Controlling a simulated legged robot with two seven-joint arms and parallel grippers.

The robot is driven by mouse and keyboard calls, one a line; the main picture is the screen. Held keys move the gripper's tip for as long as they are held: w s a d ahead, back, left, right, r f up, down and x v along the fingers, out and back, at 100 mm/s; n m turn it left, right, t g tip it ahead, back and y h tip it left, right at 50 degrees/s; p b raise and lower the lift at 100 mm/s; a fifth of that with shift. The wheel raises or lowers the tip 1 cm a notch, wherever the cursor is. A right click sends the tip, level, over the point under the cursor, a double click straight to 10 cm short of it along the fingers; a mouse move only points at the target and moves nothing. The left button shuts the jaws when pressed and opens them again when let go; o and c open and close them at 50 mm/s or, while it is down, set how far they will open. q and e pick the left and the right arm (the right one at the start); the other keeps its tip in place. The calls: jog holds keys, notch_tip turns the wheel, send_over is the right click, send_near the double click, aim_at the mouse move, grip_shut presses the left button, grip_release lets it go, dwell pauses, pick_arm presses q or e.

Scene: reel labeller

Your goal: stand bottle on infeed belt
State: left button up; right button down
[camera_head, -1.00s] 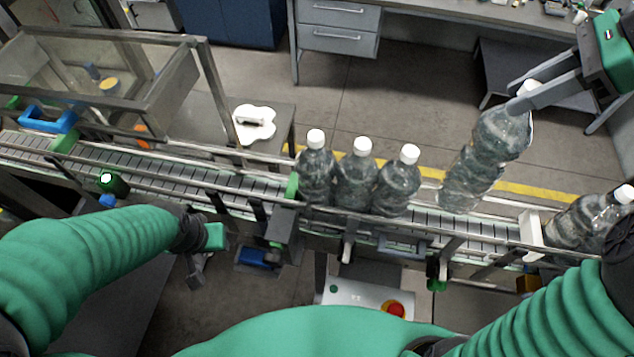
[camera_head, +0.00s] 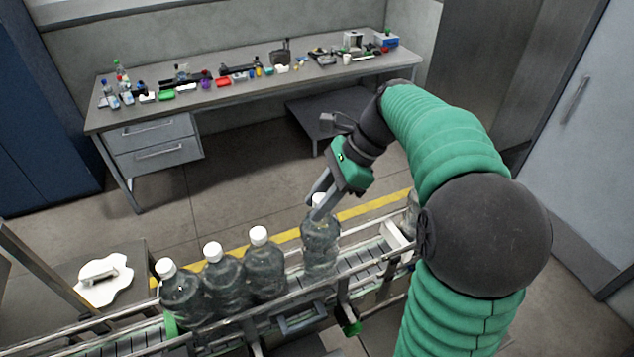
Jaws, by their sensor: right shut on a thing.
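A clear bottle (camera_head: 321,245) with a white cap stands about upright at the infeed belt (camera_head: 362,259), to the right of a row of other bottles and apart from them. My right gripper (camera_head: 318,208) comes down from the upper right and is shut on this bottle at its neck and cap. The fingers partly cover the cap. Whether the bottle's base bears fully on the belt is hidden by the side rail. Three capped bottles (camera_head: 225,278) stand upright in a row on the belt to the left. My left gripper is out of view.
A white end plate (camera_head: 397,238) crosses the belt on the right, with another bottle partly hidden behind my arm. Metal guide rails (camera_head: 270,306) run along the belt. A grey workbench (camera_head: 240,88) with small items stands behind.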

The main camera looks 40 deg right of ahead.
notch_tip(320, 180, down, 3)
jog(key=shift+a+f, duration=0.1)
jog(key=shift+w+f, duration=0.1)
jog(key=shift+f, duration=0.05)
jog(key=c, duration=1.5)
grip_release()
jog(key=shift+f, duration=0.1)
jog(key=o, duration=0.4)
jog(key=shift+s+a, duration=0.1)
jog(key=shift+s, duration=0.1)
jog(key=shift+r, duration=0.25)
jog(key=b+v, duration=0.1)
jog(key=v, duration=1)
jog(key=shift+d+r, duration=0.3)
